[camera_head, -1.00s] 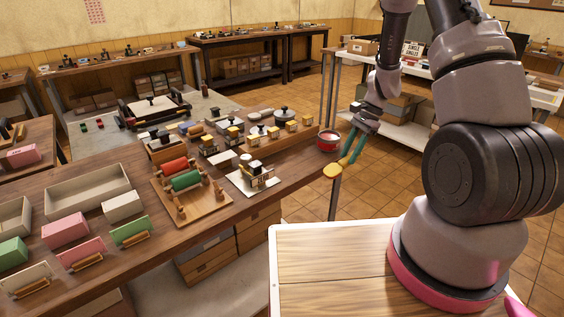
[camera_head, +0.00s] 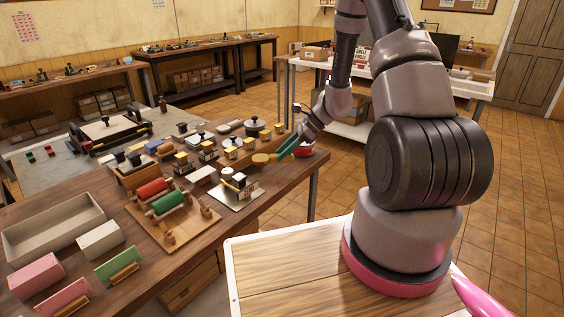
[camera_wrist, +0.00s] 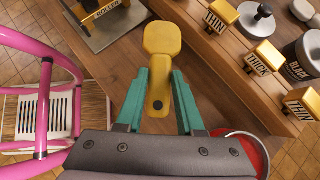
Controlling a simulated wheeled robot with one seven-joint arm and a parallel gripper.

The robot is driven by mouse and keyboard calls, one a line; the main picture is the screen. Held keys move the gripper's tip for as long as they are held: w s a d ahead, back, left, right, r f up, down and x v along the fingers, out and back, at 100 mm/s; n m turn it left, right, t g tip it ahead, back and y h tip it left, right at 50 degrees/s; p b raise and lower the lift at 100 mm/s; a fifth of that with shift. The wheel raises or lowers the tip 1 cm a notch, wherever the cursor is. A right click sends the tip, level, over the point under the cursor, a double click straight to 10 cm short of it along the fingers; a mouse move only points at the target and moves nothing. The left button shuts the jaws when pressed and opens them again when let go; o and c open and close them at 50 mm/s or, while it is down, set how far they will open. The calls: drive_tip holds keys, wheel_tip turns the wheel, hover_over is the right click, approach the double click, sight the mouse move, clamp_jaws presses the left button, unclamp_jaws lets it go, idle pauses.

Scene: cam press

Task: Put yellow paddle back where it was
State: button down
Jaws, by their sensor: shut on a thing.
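The yellow paddle (camera_head: 261,158) is in the teal fingers of my gripper (camera_head: 284,152), over the right part of the wooden workbench (camera_head: 272,190). In the wrist view the paddle (camera_wrist: 162,42) points away from the gripper (camera_wrist: 159,88), its broad head up in the picture and its handle, with a dark hole, between the fingers. The gripper is shut on the handle. I cannot tell how high the paddle is above the bench. A red tin (camera_head: 305,152) stands by the gripper, partly hidden; its red rim (camera_wrist: 262,150) shows at the wrist view's lower right.
Yellow-topped holders marked THIN (camera_wrist: 222,15) and THICK (camera_wrist: 263,58) stand in a wooden rack, with a can marked BLACK (camera_wrist: 305,58) behind. A small press on a metal plate (camera_head: 237,196) stands left of the paddle. Bare bench lies between plate and rack.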

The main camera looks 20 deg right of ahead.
sight(284, 160)
wheel_tip(284, 160, down, 4)
drive_tip(key=shift+r, duration=0.2)
drive_tip(key=c, duration=0.5)
unclamp_jaws()
drive_tip(key=shift+c, duration=0.2)
drive_tip(key=v, duration=1.2)
drive_tip(key=s+a+r+n+h, duration=0.1)
drive_tip(key=s+a+r+n, duration=0.15)
drive_tip(key=r, duration=0.45)
drive_tip(key=s+a+r+n+h, duration=0.1)
drive_tip(key=s+r+n, duration=0.2)
drive_tip(key=r, duration=0.4)
drive_tip(key=s+a+r+n+h, duration=0.1)
drive_tip(key=s+r+n, duration=0.15)
drive_tip(key=r, duration=0.35)
drive_tip(key=s+r+n+t+h, duration=0.3)
drive_tip(key=s+r+n+t, duration=0.2)
drive_tip(key=s+r, duration=0.7)
drive_tip(key=shift+s+a+r+n+t+h, duration=0.35)
drive_tip(key=shift+s+n, duration=0.45)
drive_tip(key=shift+n, duration=0.6)
